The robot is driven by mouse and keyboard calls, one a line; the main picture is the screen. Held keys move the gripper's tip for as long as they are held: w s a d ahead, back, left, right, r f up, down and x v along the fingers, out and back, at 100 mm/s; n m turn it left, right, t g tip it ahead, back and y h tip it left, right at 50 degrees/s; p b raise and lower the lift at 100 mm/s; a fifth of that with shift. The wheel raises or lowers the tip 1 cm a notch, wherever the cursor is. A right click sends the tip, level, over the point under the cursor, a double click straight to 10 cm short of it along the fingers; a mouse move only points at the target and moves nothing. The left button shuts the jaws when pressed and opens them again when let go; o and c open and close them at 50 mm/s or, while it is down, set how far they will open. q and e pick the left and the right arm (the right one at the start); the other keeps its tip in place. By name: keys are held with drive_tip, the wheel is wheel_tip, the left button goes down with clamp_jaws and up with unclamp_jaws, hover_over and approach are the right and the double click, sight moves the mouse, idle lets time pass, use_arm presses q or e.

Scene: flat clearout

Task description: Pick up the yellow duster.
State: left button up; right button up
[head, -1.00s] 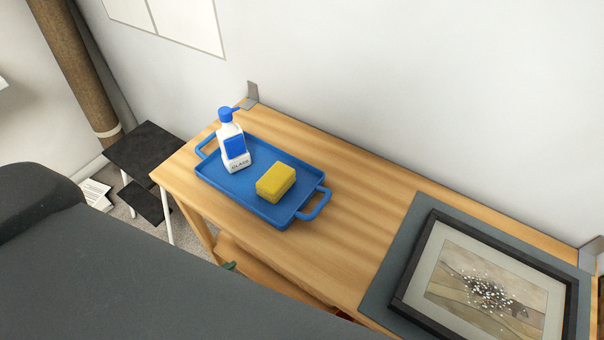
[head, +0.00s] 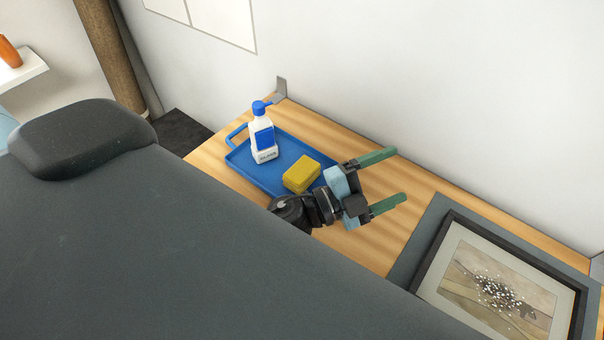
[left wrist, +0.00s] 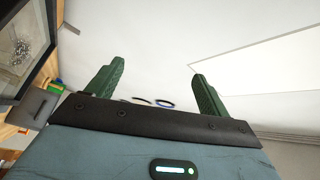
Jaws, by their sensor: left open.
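The yellow duster (head: 301,174) is a folded yellow block on the blue tray (head: 246,168), towards the tray's right end. A white spray bottle with a blue top (head: 263,136) stands on the same tray, left of the duster. My left gripper (head: 402,175) is open and empty, to the right of the duster in the head view, its green fingers pointing right, away from it. The gripper hides the tray's right end. In the left wrist view the open fingers (left wrist: 155,88) face the wall, and the duster does not show. My right gripper is not in view.
The tray rests on a wooden table (head: 340,137) against a white wall. A framed picture (head: 502,285) lies on a grey mat (head: 424,228) at the right. Metal brackets stand at the table's back edge. Bare wood lies between tray and mat.

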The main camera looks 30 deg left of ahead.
use_arm(q)
drive_tip(key=d+m+g+h, duration=0.4)
drive_tip(key=d+m+g, duration=0.15)
drive_tip(key=m, duration=0.35)
drive_tip(key=m+g+y, duration=0.9)
drive_tip(key=g+y, duration=0.2)
drive_tip(key=y, duration=0.5)
hover_over(302, 169)
drive_tip(key=f, duration=0.9)
drive_tip(key=shift+w+a+f+p, duration=0.15)
drive_tip(key=shift+a+f+p, duration=0.1)
drive_tip(key=shift+a+p, duration=0.05)
drive_tip(key=shift+s+d+f, duration=0.1)
drive_tip(key=shift+d+f, duration=0.05)
drive_tip(key=shift+f, duration=1.85)
drive_tip(key=shift+s+d+f, duration=0.1)
drive_tip(key=shift+d+f, duration=0.05)
drive_tip(key=shift+f, duration=1.8)
drive_tip(key=shift+c, duration=0.3)
drive_tip(key=c, duration=1)
